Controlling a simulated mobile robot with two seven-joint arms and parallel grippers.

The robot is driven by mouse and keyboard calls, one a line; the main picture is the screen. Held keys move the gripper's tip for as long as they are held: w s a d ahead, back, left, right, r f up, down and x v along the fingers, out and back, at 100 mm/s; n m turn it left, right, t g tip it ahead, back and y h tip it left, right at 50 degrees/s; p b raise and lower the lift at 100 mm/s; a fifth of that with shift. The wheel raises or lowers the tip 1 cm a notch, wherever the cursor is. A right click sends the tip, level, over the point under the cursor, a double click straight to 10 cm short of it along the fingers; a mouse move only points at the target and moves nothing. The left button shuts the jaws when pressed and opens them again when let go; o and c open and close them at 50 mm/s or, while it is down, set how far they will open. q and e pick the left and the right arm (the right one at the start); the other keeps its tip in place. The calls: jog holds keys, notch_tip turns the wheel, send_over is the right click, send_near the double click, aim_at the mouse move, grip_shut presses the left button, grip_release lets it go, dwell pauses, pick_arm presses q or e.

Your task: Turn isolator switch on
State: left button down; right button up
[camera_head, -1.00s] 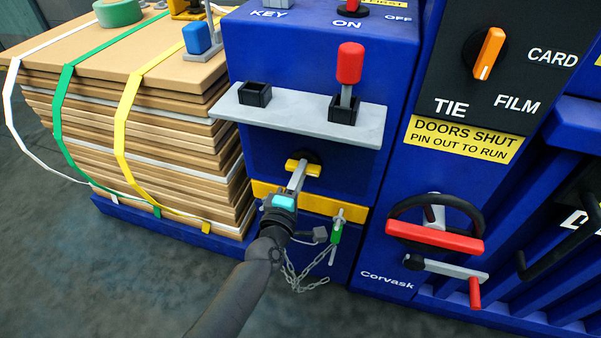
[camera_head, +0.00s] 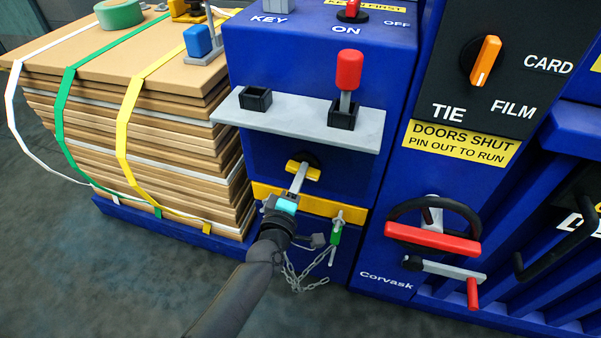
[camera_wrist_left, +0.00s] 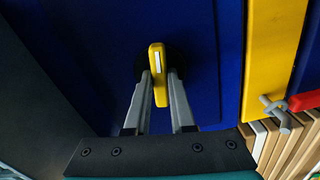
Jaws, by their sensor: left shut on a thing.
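A small yellow handle (camera_head: 304,170) sits on a round black mount on the front of the blue machine cabinet (camera_head: 345,215). My left gripper (camera_head: 300,176) comes from below and is shut on this handle. In the left wrist view the handle (camera_wrist_left: 158,70) stands upright between the two grey fingers (camera_wrist_left: 160,80), over its dark mount. My right gripper is not in view.
A grey shelf (camera_head: 300,118) with a red-topped lever (camera_head: 349,72) juts out above my gripper. A green pin (camera_head: 336,236) on a chain (camera_head: 302,276) hangs close to its right. A strapped cardboard stack (camera_head: 180,165) stands left, and a red-barred wheel (camera_head: 432,238) right.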

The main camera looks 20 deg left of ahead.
pick_arm(q)
jog(key=shift+m+p, duration=2.95)
jog(key=shift+m, duration=4.85)
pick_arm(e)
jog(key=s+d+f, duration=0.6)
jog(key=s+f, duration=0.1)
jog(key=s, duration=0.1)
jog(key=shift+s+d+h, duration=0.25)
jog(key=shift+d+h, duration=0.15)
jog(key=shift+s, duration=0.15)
pick_arm(q)
jog(key=c, duration=0.8)
grip_release()
jog(key=shift+o, duration=0.2)
jog(key=shift+s, duration=0.15)
